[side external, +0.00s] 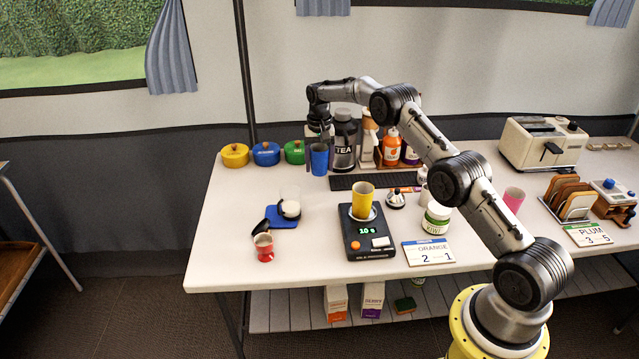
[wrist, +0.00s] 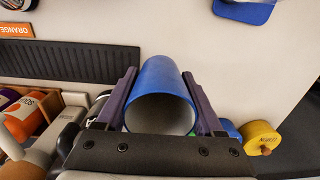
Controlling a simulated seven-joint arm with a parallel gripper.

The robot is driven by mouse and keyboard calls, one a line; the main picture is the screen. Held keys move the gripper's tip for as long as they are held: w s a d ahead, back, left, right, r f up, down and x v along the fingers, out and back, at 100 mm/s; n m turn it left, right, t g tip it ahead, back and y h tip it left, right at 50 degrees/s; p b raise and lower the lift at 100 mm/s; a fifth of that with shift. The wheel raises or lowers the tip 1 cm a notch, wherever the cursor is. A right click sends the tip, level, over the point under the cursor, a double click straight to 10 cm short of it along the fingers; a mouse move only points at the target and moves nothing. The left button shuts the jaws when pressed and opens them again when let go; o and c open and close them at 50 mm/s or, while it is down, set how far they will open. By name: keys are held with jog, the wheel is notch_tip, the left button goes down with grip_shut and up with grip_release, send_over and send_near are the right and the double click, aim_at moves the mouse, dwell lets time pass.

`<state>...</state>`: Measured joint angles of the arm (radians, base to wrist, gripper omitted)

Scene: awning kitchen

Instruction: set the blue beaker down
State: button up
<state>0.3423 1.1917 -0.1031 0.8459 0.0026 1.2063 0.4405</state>
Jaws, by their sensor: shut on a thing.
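The blue beaker (side external: 319,162) is upright at the back of the white table in the side view, between the green pot and the TEA canister. My gripper (side external: 319,146) reaches it from above and is shut on it. In the wrist view, the blue beaker (wrist: 158,78) sits between the two dark fingers of my gripper (wrist: 159,74), one on each side, with its open mouth toward the camera. I cannot tell whether its base touches the table.
The TEA canister (side external: 344,142) stands close right of the beaker. Green (side external: 294,151), blue (side external: 266,153) and yellow (side external: 235,155) pots stand left. A black strip (side external: 372,182) lies right and in front. A scale (side external: 367,239) bears a yellow cup (side external: 362,199). White table is clear in front of the pots.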

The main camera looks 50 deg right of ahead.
aim_at(320, 190)
jog(key=shift+f, duration=3.1)
jog(key=shift+f, duration=0.1)
jog(key=o, duration=1.3)
jog(key=shift+o, duration=0.2)
